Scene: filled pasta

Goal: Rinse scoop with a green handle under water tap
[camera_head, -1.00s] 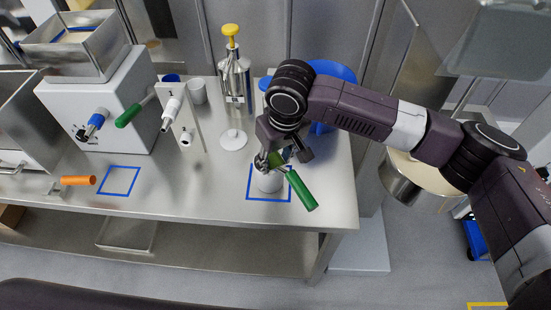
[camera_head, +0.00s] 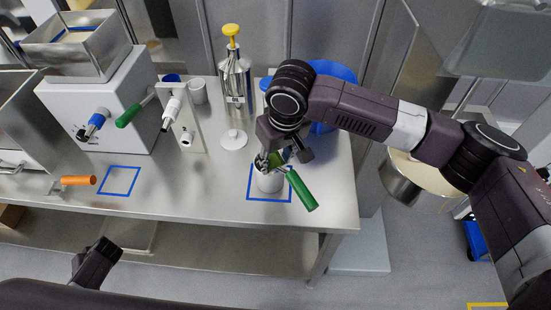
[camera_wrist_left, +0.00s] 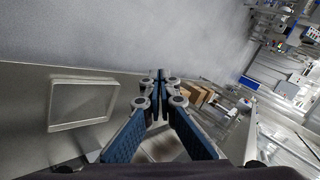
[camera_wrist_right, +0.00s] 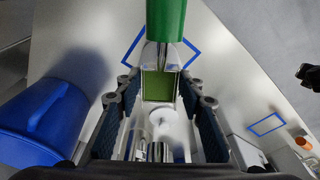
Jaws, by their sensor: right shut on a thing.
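The scoop's green handle (camera_head: 301,190) slants down to the right over the blue square near the table's right end. It also shows at the top of the right wrist view (camera_wrist_right: 166,20). My right gripper (camera_head: 270,160) is shut on the scoop's metal part, which shows between the fingers in the right wrist view (camera_wrist_right: 160,60). The fingers partly hide it in the head view. My left gripper (camera_wrist_left: 160,78) is shut and empty, with its fingertips together. It also shows low at the left of the head view (camera_head: 102,248). I cannot make out a water tap.
A white machine (camera_head: 95,110) stands at the left of the steel table (camera_head: 215,190). Another green handle (camera_head: 127,116) is beside it. A metal dispenser with a yellow top (camera_head: 235,75) and a blue container (camera_head: 335,72) stand at the back. The table's front middle is clear.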

